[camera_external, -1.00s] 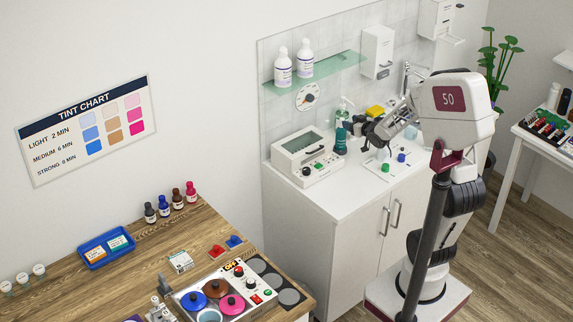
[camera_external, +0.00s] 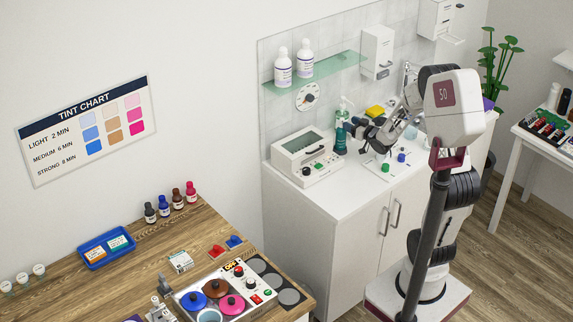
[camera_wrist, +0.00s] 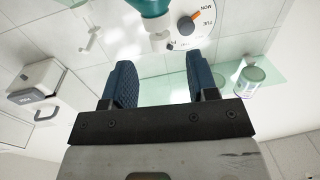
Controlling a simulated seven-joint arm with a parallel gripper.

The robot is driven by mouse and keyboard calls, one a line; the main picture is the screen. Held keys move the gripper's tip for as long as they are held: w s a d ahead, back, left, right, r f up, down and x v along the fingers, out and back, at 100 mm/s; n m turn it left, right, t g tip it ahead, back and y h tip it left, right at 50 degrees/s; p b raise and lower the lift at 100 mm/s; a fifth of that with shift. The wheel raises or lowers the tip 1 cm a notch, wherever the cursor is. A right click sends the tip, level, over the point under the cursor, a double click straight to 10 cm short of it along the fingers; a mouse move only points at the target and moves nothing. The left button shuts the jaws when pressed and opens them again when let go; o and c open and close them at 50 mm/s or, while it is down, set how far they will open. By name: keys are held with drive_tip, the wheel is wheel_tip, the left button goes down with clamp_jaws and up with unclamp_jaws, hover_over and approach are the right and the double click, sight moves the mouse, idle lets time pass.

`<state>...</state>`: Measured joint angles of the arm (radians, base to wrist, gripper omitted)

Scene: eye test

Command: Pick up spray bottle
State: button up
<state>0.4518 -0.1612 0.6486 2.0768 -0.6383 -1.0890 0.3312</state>
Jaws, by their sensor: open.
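A dark teal bottle (camera_external: 340,142), which looks like the spray bottle, stands upright on the white counter to the right of the white box-shaped device. In the wrist view, a teal body with a white nozzle (camera_wrist: 156,12) shows at the top edge, cut off by the frame. My gripper (camera_external: 352,126) is at the upper right of the bottle in the external view. In the wrist view my gripper (camera_wrist: 160,72) has its two blue pads wide apart with nothing between them. The nozzle lies just beyond the pads. I cannot tell whether they touch the bottle.
The white device (camera_external: 308,158) stands left of the bottle. A glass shelf (camera_external: 318,70) with two white bottles and a dial (camera_external: 307,97) are on the wall.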

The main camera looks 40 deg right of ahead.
drive_tip(key=shift+w+a, duration=0.1)
drive_tip(key=shift+w, duration=0.75)
drive_tip(key=shift+w, duration=0.1)
drive_tip(key=shift+w+a+r, duration=0.1)
drive_tip(key=shift+w+a, duration=0.05)
drive_tip(key=shift+w, duration=1.1)
drive_tip(key=shift+w+a+r, duration=0.1)
drive_tip(key=shift+w+a, duration=0.05)
drive_tip(key=shift+w, duration=1.1)
